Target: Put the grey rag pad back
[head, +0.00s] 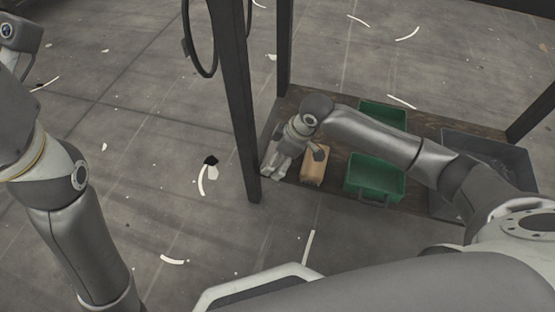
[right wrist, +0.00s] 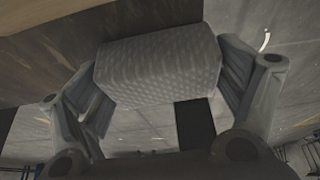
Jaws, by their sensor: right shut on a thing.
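The grey rag pad (right wrist: 157,66) is a pale grey, dimpled block in the right wrist view. My right gripper (right wrist: 158,82) is shut on it, one finger at each side. In the head view my right gripper (head: 275,163) is over the left end of the low wooden shelf (head: 287,112), beside a tan block. The pad is hard to tell from the fingers there. Whether the pad touches the shelf I cannot tell. My left arm shows at the left edge of the head view, but its gripper fingers do not show.
The tan block (head: 315,164) stands just right of my right gripper. Two green bins (head: 375,178) and a dark grey tray (head: 487,152) are further right on the shelf. A dark post (head: 236,95) rises close to the left of the gripper. The floor has scattered pale scraps.

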